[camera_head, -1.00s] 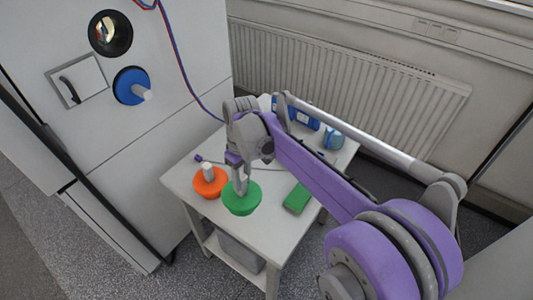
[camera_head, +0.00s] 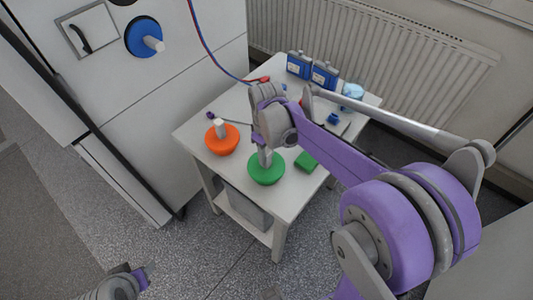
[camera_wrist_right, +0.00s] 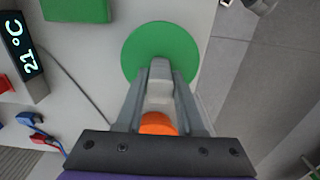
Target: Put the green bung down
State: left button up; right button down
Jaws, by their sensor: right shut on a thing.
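The green bung (camera_head: 266,174) is a round green disc with a pale upright handle, at the front edge of the white table (camera_head: 250,208). My right gripper (camera_head: 265,156) is above it, shut on its handle. In the right wrist view, the green bung (camera_wrist_right: 160,48) shows beyond the fingertips (camera_wrist_right: 160,82). Whether its underside touches the tabletop is hidden. The orange bung (camera_head: 222,142), with a white handle, stands to its left, apart from it. Part of my left gripper (camera_head: 138,279) shows at the lower left; its fingers cannot be made out.
A green block (camera_head: 306,162) lies right of the green bung. Two blue boxes (camera_head: 311,70), a light blue item (camera_head: 352,93) and cable clips (camera_head: 258,80) lie farther back. A blue bung (camera_head: 143,37) sits in the white cabinet. A temperature display (camera_wrist_right: 22,50) shows in the right wrist view.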

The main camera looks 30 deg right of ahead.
jog(key=shift+f, duration=0.15)
jog(key=c, duration=0.5)
grip_release()
notch_tip(320, 180, up, 12)
jog(key=shift+s+f+p, duration=0.1)
jog(key=shift+p, duration=0.4)
jog(key=shift+s+a, duration=0.25)
jog(key=shift+s, duration=0.05)
jog(key=s+a+f+m+t, duration=0.1)
jog(key=s+a+f+t, duration=0.1)
jog(key=s+f, duration=0.1)
jog(key=s+a+f+m+t, duration=0.1)
jog(key=s+a+f+m, duration=0.1)
jog(key=s, duration=0.4)
jog(key=s+a+f+m+t, duration=0.1)
jog(key=s+a+f+t, duration=0.1)
jog(key=s+f, duration=0.2)
jog(key=shift+s+f+m+t, duration=0.3)
jog(key=shift+s, duration=0.3)
